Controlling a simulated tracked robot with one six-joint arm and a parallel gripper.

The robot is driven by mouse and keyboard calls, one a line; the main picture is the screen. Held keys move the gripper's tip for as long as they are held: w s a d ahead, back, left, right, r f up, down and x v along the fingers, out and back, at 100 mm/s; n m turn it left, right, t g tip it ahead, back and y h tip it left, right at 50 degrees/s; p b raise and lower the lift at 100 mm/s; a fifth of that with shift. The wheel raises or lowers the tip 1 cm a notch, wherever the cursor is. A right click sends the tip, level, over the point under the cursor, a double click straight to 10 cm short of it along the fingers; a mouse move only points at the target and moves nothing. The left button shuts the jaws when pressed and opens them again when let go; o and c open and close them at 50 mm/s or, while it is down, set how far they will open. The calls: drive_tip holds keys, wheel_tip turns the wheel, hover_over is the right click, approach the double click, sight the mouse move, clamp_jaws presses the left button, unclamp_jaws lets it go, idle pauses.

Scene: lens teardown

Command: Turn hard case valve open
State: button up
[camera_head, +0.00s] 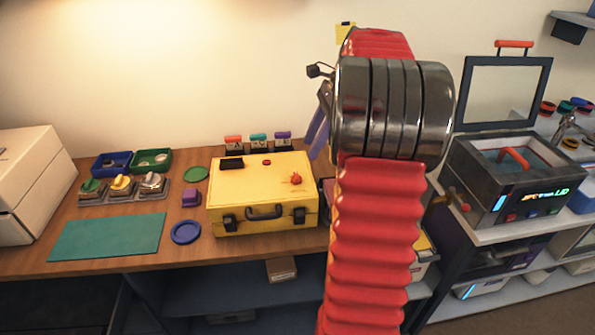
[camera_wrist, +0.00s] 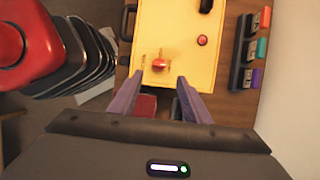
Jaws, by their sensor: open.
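The yellow hard case (camera_head: 262,195) stands closed on the wooden workbench, with its handle and two dark latches facing front. Its red valve (camera_head: 296,178) sits on the lid near the right side. The valve also shows in the wrist view (camera_wrist: 159,65), with small markings on either side of it. My gripper (camera_wrist: 160,80) is open and empty, its two purple fingers apart and pointing toward the valve. The fingers appear just short of the valve in that view; their height above the lid is hard to tell. In the head view my red arm hides most of the gripper.
A red button (camera_wrist: 202,40) and a black block (camera_head: 232,163) are on the lid. Tagged holders (camera_head: 258,140) stand behind the case. A grey machine (camera_head: 470,165) stands at right.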

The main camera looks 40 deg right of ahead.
sight(296, 174)
drive_tip(key=x, duration=1)
drive_tip(key=shift+c, duration=0.4)
drive_tip(key=c, duration=0.9)
drive_tip(key=shift+a, duration=0.25)
drive_tip(key=shift+c, duration=0.3)
drive_tip(key=shift+d, duration=0.15)
